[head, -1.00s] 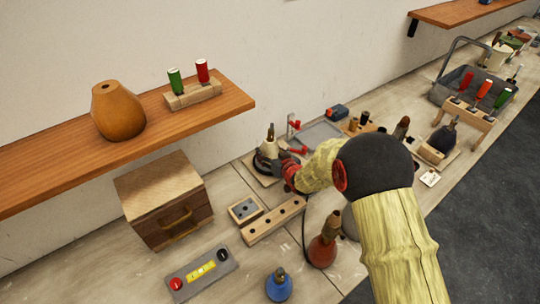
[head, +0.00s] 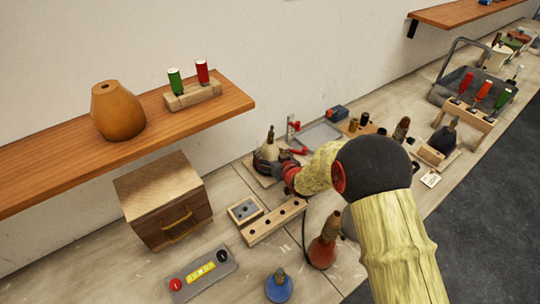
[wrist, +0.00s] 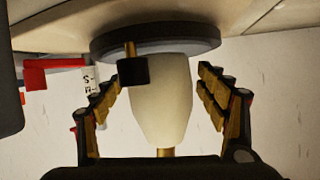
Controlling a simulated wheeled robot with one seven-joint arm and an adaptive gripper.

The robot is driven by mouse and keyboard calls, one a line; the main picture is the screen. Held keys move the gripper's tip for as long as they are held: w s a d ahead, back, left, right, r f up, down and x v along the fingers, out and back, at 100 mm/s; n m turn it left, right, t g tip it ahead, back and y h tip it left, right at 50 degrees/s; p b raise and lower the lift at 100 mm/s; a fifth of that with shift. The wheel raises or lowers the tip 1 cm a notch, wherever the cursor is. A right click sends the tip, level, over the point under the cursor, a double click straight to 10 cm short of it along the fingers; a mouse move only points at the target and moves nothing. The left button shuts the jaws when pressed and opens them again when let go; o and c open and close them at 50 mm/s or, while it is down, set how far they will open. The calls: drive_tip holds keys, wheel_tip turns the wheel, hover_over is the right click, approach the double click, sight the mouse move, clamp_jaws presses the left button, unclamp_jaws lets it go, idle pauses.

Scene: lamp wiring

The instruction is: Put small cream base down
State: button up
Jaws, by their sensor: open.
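The small cream base (head: 269,152) stands upright on a dark round disc at the back of the bench, beside my gripper (head: 283,160). In the wrist view the picture is upside down. There the cream base (wrist: 160,98) sits between my two open fingers (wrist: 160,100), with a visible gap on each side. Its wide end meets the dark grey disc (wrist: 200,47), and a brass neck shows at its narrow end. A black knob on a brass stem (wrist: 132,70) stands in front of it. My gripper partly hides the disc in the head view.
A red clamp (head: 290,151) and a grey tray (head: 320,134) are close by. A wooden block with holes (head: 273,221), a red lamp base (head: 322,252) and a blue one (head: 279,288) are nearer. A wooden chest (head: 165,205) stands left, below a shelf (head: 60,165).

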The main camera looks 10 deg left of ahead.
sight(274, 158)
drive_tip(key=shift+r, duration=0.1)
drive_tip(key=shift+s+r, duration=0.15)
drive_tip(key=p+v, duration=0.1)
drive_tip(key=v, duration=0.6)
drive_tip(key=shift+s+d, duration=0.1)
drive_tip(key=shift+d, duration=0.05)
drive_tip(key=s+d+r+m+g+h, duration=0.1)
drive_tip(key=s+d+r+m+h, duration=0.3)
drive_tip(key=d+r, duration=0.6)
drive_tip(key=s+d+r+h, duration=0.2)
drive_tip(key=s+d+r, duration=0.4)
drive_tip(key=d+r, duration=0.45)
drive_tip(key=s+d+g, duration=0.1)
drive_tip(key=s+d, duration=0.2)
drive_tip(key=s, duration=0.6)
drive_tip(key=s+d+r+m+g+h, duration=0.1)
drive_tip(key=s+d, duration=0.3)
drive_tip(key=s, duration=0.5)
drive_tip(key=s+d+m+g, duration=0.1)
drive_tip(key=s+d+g, duration=0.1)
drive_tip(key=s, duration=0.7)
drive_tip(key=shift+s+d+r+h, duration=0.4)
drive_tip(key=shift+d, duration=0.4)
drive_tip(key=shift+c, duration=1.2)
